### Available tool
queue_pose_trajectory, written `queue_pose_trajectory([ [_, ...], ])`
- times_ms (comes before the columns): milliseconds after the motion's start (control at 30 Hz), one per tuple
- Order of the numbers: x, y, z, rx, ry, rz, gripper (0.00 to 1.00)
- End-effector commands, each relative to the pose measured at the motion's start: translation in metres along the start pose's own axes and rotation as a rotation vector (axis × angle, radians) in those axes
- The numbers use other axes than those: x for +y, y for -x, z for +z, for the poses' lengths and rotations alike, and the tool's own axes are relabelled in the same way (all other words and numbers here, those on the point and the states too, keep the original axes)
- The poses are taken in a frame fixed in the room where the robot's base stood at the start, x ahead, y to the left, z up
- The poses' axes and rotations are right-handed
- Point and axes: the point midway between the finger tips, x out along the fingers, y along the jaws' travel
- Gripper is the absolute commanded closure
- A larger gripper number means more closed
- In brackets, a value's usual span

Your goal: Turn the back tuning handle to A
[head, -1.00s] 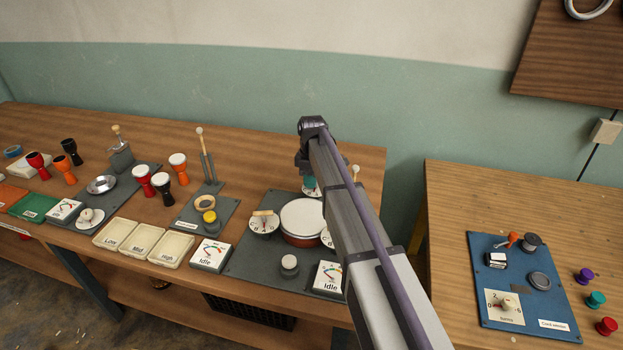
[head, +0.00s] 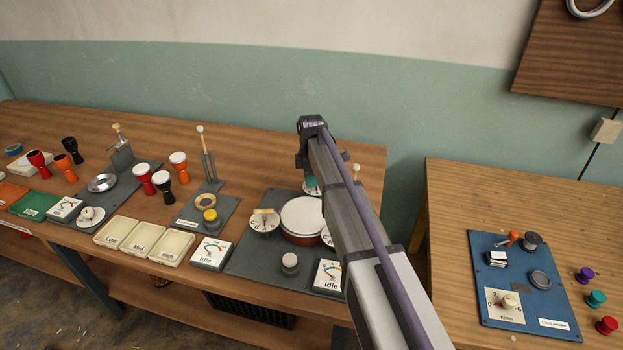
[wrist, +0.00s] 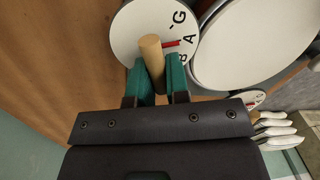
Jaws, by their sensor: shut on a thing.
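The back tuning handle (wrist: 152,55) is a light wooden peg on a white round dial (wrist: 128,38) in the wrist view. The dial shows the letters G, A and B, and a red pointer (wrist: 172,43) beside the handle points about at A. My gripper (wrist: 156,76) has teal fingers, one on each side of the handle, and is shut on it. In the head view, my gripper (head: 311,183) is at the back of the drum (head: 302,213), with the handle hidden behind the fingers and arm.
A left dial with a wooden handle (head: 263,221) stands beside the drum. My arm covers the station's right side. A blue panel (head: 530,300) lies on the right bench.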

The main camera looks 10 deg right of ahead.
Motion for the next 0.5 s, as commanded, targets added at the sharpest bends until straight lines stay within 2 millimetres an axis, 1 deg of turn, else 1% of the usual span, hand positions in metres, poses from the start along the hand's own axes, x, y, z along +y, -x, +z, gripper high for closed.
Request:
queue_pose_trajectory([
  [33, -0.0005, -0.0002, 0.0001, 0.000, 0.000, -0.001, 1.00],
  [67, -0.0005, -0.0002, 0.0001, 0.000, -0.001, -0.001, 0.82],
  [300, -0.0003, -0.0001, 0.0001, 0.000, -0.001, 0.000, 0.60],
  [500, -0.0002, 0.0003, 0.0000, 0.000, -0.001, 0.000, 0.60],
])
